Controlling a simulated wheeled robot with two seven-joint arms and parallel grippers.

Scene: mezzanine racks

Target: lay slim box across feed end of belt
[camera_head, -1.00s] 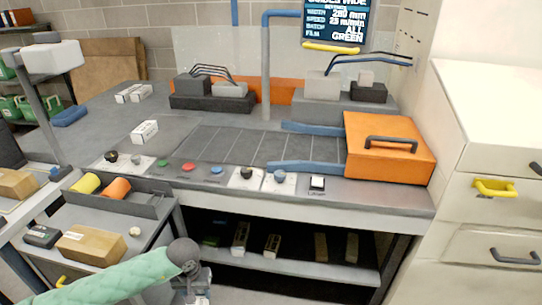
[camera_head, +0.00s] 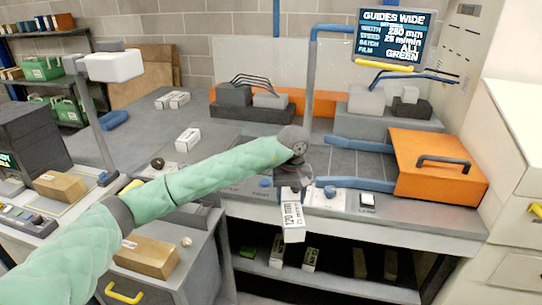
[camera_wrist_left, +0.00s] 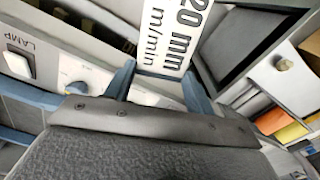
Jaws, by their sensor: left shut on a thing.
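My left gripper (camera_head: 292,190) is shut on a slim white box (camera_head: 293,222) with black print reading "120 mm". The box hangs down in front of the bench's front edge, above the lower shelf. In the left wrist view the box (camera_wrist_left: 168,35) sits between the blue fingers (camera_wrist_left: 158,85). My right gripper is not in view.
Knobs and buttons line the bench front, with a lamp switch (camera_head: 367,202) at right. A small white box (camera_head: 188,140) stands on the bench at left. The lower shelf (camera_head: 330,283) holds several slim boxes.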

